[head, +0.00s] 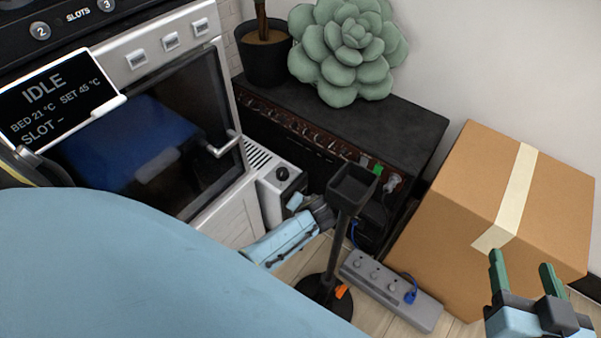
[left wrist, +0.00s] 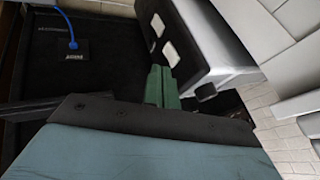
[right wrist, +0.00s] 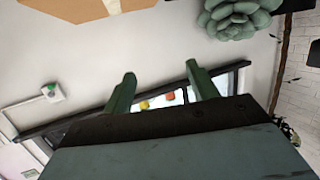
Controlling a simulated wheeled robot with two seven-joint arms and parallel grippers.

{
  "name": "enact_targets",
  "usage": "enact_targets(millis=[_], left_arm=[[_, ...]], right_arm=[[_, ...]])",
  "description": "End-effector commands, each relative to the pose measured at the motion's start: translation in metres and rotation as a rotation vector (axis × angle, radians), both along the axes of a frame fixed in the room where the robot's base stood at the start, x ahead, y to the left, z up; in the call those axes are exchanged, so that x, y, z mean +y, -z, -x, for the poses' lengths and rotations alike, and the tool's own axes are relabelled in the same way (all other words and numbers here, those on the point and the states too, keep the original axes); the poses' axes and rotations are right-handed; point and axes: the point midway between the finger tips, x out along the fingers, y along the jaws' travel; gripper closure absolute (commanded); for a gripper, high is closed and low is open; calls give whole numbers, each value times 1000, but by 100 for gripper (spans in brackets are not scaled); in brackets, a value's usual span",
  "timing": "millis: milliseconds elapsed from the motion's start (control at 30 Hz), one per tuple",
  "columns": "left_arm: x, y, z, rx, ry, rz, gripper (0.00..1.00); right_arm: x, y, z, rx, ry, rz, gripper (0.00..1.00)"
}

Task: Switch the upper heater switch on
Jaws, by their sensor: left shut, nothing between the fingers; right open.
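The heater is the white box with a slotted top and black knob (head: 282,173) beside the oven-like machine in the head view. In the left wrist view its grey-edged panel carries two white switches, one farther off (left wrist: 158,25) and one nearer my fingers (left wrist: 169,52). I cannot tell which way either is tipped. My left gripper (left wrist: 160,72) is shut and empty, its green tips close to the panel below the nearer switch; contact is unclear. In the head view its fingers are hidden. My right gripper (head: 522,264) is open and empty in front of the cardboard box.
A black stand with a square tray (head: 352,184) rises by my left wrist. A grey power strip (head: 385,290) lies on the floor. The cardboard box (head: 450,200) stands right. A dark cabinet (head: 410,125) bears a succulent (head: 345,50). The machine's display (head: 60,95) reads IDLE.

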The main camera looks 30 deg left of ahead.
Motion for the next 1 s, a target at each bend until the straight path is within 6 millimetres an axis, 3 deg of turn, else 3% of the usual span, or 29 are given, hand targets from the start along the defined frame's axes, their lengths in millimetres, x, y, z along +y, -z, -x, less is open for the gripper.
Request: enact_targets(millis=[233, 533, 1000], left_arm=[[7, 15, -7, -1, 0, 0, 100], [15, 30, -14, -1, -1, -1, 100], [31, 62, -30, -2, 0, 0, 100]], right_arm=[[10, -39, -6, -246, -18, -72, 42], [16, -89, 2, -540, -36, -165, 42], [11, -126, 31, -951, -42, -283, 42]])
